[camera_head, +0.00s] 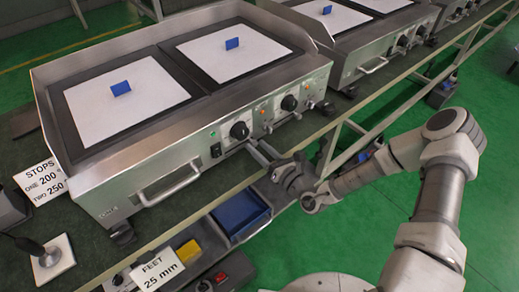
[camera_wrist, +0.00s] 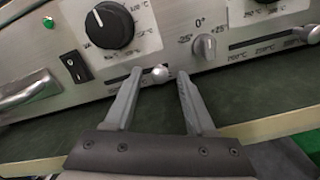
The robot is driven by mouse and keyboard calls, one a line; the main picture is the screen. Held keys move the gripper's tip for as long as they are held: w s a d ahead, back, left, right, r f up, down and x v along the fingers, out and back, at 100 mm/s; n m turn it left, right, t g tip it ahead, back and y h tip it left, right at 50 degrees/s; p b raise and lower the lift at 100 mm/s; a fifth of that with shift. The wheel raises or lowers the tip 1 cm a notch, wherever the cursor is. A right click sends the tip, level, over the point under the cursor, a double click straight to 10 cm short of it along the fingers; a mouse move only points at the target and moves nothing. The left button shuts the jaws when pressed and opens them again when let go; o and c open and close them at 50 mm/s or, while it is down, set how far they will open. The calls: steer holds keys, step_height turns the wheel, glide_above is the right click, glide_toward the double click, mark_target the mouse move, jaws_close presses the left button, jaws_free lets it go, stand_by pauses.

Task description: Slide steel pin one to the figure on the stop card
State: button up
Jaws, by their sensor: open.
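Steel pin one (camera_wrist: 160,73) shows in the wrist view as a small round metal head at the right part of the lower slot under the left dial. My gripper (camera_wrist: 160,76) is open, with one finger on each side of the pin and a small gap to each. The slot's scale figures are partly hidden by the left finger. The stop card (camera_head: 42,182) at the left of the head view reads STOPS, ONE 200, TWO 250. In the head view my gripper (camera_head: 258,150) is at the front panel below the left dial, and the pin cannot be made out there.
A second steel pin (camera_wrist: 312,34) sits in a slot at the right. The left dial (camera_wrist: 109,25), a black rocker switch (camera_wrist: 75,67) and a bar handle (camera_wrist: 28,92) are close by. Below are a blue bin (camera_head: 240,214) and a card reading FEET 25 mm (camera_head: 160,271).

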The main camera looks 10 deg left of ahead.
steer(key=shift+c, duration=0.2)
jaws_close()
stand_by(1.3)
